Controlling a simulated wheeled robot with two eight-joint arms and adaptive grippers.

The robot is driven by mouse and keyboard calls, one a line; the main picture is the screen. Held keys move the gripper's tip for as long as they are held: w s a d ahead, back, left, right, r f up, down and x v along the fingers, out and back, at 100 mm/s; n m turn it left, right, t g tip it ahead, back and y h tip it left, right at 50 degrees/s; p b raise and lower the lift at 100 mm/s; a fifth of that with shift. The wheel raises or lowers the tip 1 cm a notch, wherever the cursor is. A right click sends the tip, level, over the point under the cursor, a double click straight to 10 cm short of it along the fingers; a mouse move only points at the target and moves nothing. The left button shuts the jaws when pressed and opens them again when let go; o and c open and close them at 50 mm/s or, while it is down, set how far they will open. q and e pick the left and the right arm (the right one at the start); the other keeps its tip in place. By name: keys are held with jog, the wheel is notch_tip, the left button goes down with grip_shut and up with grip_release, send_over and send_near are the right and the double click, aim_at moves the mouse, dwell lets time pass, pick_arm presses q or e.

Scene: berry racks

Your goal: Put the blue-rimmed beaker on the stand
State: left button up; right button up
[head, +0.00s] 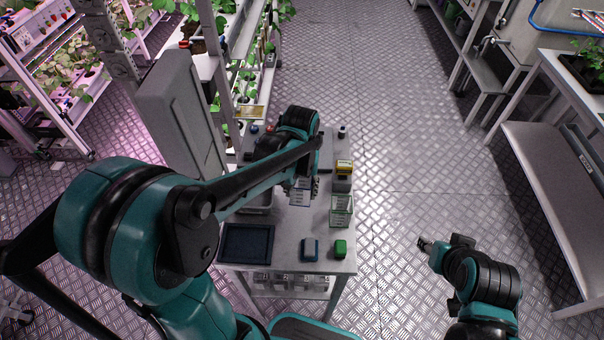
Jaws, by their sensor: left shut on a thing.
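A small clear beaker (299,197) is at my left gripper (303,184), over the middle of the grey table. The gripper is shut on it. The arm partly covers the beaker, and its rim colour is too small to tell. I cannot tell whether its base touches the table. To its right, a green-rimmed clear beaker (341,207) stands near the table's right edge. Just behind that is a yellow-topped item (344,166) on a grey block (342,184), possibly the stand. My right gripper (425,243) is off the table at the right, small and unclear.
A dark blue tray (247,259) lies at the table's (285,238) front left. A blue item (310,249) and a green item (340,249) sit at its front edge. A small bottle (342,131) stands at the back right. Plant racks (60,60) are at the left; a bench (550,180) is at the right.

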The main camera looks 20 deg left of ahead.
pick_arm(q)
jog(key=s, duration=0.1)
jog(key=s+r+n, duration=0.1)
jog(key=shift+s+d+r, duration=0.1)
jog(key=shift+s+d, duration=0.1)
jog(key=shift+s, duration=0.15)
jog(key=b, duration=0.2)
send_over(299, 220)
notch_tip(299, 220, down, 6)
jog(key=shift+r, duration=0.15)
jog(key=shift+f+b, duration=0.55)
jog(key=shift+f, duration=1.45)
jog(key=shift+r, duration=0.1)
pick_arm(e)
notch_tip(299, 220, down, 2)
jog(key=shift+w+f, duration=0.1)
jog(key=shift+f, duration=0.1)
pick_arm(q)
jog(key=o, duration=0.7)
jog(key=shift+f, duration=0.2)
jog(key=o, duration=0.3)
jog(key=shift+o, duration=0.2)
